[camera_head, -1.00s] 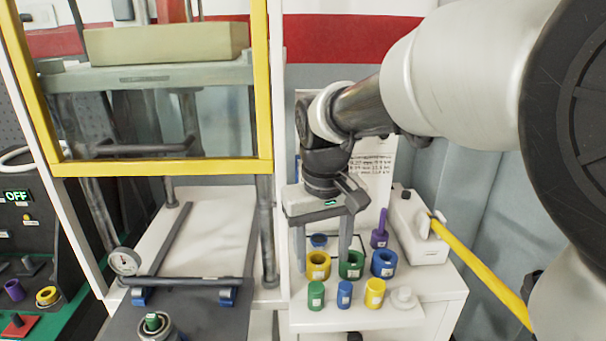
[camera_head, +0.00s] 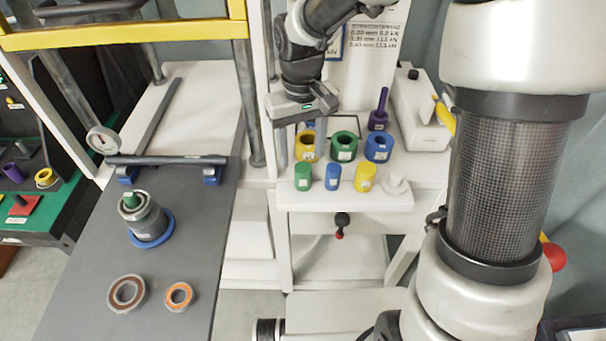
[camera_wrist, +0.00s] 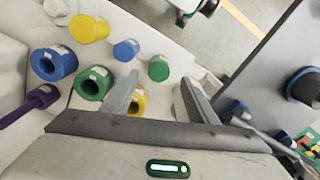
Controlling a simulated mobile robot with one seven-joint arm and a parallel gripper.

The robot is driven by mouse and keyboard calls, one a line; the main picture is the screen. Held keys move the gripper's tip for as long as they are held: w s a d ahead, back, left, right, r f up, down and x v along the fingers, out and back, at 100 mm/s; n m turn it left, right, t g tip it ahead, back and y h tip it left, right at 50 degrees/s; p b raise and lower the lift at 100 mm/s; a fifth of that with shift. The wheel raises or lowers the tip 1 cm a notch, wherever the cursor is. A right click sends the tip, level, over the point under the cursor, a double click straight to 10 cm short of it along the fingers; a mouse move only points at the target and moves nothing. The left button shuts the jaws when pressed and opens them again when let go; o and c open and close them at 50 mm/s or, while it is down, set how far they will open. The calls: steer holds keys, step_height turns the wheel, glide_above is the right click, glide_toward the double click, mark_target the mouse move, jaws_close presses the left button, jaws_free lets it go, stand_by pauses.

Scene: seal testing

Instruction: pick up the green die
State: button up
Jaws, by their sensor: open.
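Two green pieces stand on the white shelf: a hollow green ring (camera_head: 343,146) in the back row and a small solid green cylinder (camera_head: 303,177) in the front row. I cannot tell by name which is the die. In the wrist view the green ring (camera_wrist: 91,84) is left of my left finger, and the green cylinder (camera_wrist: 159,68) appears beyond the gap between the fingers. My gripper (camera_wrist: 160,92) is open and empty, pointing down near the left side of the pieces. A yellow ring (camera_wrist: 137,103) is partly hidden behind the left finger.
Around them stand a blue ring (camera_head: 379,146), a blue cylinder (camera_head: 333,177), a yellow cylinder (camera_head: 365,177), a white knob (camera_head: 396,184) and a purple peg (camera_head: 379,110). The press frame post (camera_head: 249,100) is close on the left. Bearings (camera_head: 127,293) lie on the grey table.

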mark_target(303, 167)
step_height(303, 167, down, 8)
steer(key=shift+d+r+b, duration=0.15)
steer(key=shift+r+b, duration=0.05)
steer(key=shift+b, duration=0.15)
jaws_close()
steer(key=shift+r, duration=0.1)
